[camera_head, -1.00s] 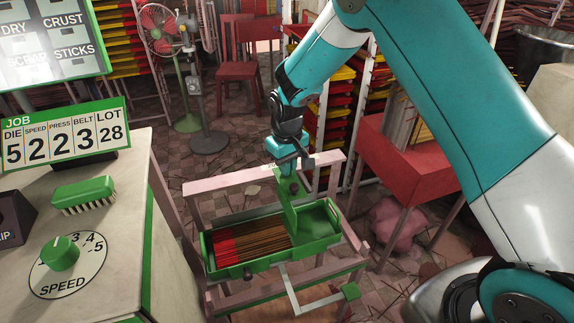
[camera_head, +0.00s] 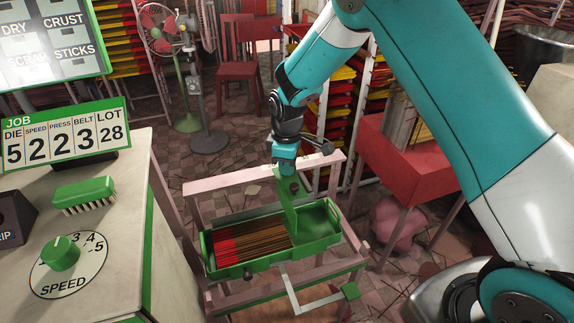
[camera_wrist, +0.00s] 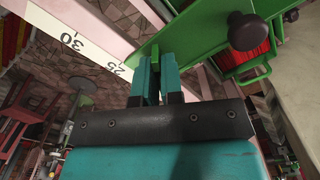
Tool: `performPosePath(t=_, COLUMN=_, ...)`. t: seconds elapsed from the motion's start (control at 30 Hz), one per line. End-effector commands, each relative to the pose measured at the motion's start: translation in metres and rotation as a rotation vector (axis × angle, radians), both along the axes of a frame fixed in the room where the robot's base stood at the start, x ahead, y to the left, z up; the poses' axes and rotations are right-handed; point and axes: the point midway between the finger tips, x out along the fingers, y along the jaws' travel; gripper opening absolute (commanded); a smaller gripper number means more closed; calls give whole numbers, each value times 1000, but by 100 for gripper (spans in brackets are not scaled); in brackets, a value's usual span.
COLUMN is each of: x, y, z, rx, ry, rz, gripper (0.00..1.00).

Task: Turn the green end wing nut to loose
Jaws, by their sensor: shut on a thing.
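My gripper (camera_head: 284,170) points down over the rear rail of the pink frame, at the top of the green end piece (camera_head: 291,212). In the wrist view, the two teal fingers of my gripper (camera_wrist: 157,66) are shut on a small green part, which I take to be the green end wing nut (camera_wrist: 172,72); the fingers cover most of it. It sits beside the green bar (camera_wrist: 190,35) with a black round knob (camera_wrist: 247,31). In the head view the nut is hidden by my gripper.
A green tray (camera_head: 225,272) of brown and red incense sticks lies on the pink frame (camera_head: 225,186). A white scale (camera_wrist: 75,42) runs along the rail. A cabinet with a speed dial (camera_head: 62,253) stands left; a red table (camera_head: 405,165) stands right.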

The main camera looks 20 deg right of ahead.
Motion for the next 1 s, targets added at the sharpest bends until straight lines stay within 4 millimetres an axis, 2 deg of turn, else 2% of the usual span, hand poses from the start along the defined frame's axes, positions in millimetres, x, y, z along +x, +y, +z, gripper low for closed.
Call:
performPosePath(t=0.53, x=1, y=0, z=1, rx=0, ry=-4, rz=27, gripper=0)
performPosePath(t=0.6, x=1, y=0, z=1, rx=0, ry=-4, rz=27, gripper=19)
performPosePath(t=0.67, x=1, y=0, z=1, rx=1, ry=-3, rz=27, gripper=33)
performPosePath(t=1.0, x=1, y=0, z=4, rx=1, ry=-3, rz=27, gripper=33)
